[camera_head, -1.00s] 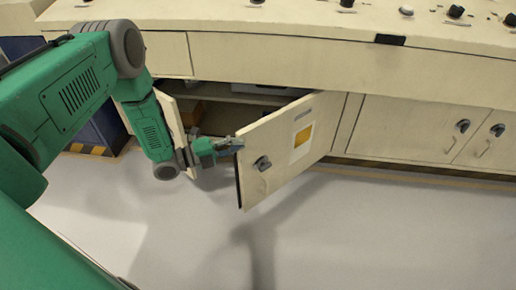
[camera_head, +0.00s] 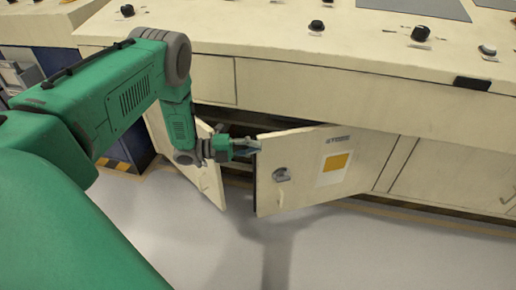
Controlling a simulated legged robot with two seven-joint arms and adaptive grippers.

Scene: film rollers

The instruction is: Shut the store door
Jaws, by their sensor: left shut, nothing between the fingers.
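The store has two cream doors below the console, and both stand partly open. The right door (camera_head: 305,180) has a grey latch handle (camera_head: 282,174) and a yellow label (camera_head: 336,162). The left door (camera_head: 207,176) is angled outward behind my left wrist, which hides part of it. My left gripper (camera_head: 250,146) is shut and empty. Its fingertips are at the free upper edge of the right door; I cannot tell whether they touch it. The dark store opening (camera_head: 238,130) shows between the doors, mostly hidden. My right gripper is not in view.
The cream console (camera_head: 330,45) with several knobs overhangs the doors. A closed cream panel (camera_head: 445,180) lies to the right. A dark blue unit with a yellow-black striped base (camera_head: 118,165) stands at the left. The grey floor (camera_head: 350,250) in front is clear.

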